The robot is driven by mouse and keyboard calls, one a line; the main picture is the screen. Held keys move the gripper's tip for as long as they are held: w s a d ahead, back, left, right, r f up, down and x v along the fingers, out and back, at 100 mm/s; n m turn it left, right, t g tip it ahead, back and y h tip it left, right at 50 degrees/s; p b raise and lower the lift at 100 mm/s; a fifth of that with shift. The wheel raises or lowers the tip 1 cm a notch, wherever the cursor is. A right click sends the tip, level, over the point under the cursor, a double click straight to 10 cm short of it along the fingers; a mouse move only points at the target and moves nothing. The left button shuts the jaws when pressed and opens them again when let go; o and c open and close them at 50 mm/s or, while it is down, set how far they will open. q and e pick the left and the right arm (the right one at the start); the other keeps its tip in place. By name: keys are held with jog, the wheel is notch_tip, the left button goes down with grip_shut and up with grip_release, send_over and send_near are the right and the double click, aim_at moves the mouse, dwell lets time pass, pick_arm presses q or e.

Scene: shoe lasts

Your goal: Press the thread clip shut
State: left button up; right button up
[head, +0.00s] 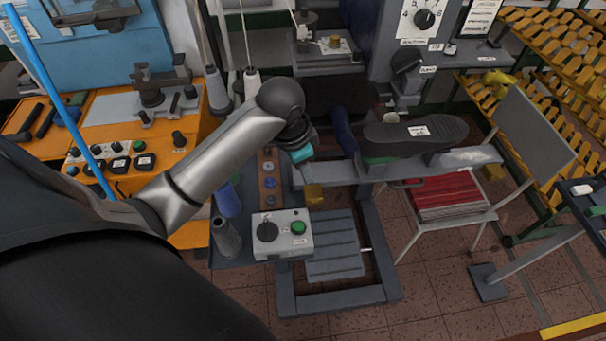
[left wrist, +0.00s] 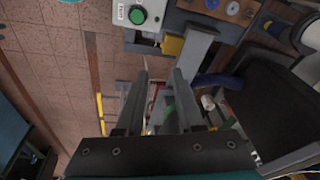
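No part is clearly recognisable as a thread clip. A small yellow block (head: 314,193) sits at the near end of a grey machine arm (head: 340,172); it may be the clip, but I cannot tell. It also shows in the left wrist view (left wrist: 172,45), beyond my fingertips. My left gripper (left wrist: 161,80) has its two grey fingers apart, with nothing held between them. In the head view its teal base is just above the grey arm, and its fingers are hard to make out. My right gripper is not in view.
A control box (head: 282,234) with a green button and dark knob stands near the block. Thread cones (head: 226,236) stand to its left. A dark shoe form (head: 416,133) sits on the grey arm.

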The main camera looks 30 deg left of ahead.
pick_arm(q)
jog(key=shift+s+d+f, duration=0.8)
jog(key=shift+s+f, duration=0.15)
jog(key=shift+s, duration=0.05)
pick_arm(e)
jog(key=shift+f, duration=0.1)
pick_arm(q)
jog(key=shift+c, duration=0.4)
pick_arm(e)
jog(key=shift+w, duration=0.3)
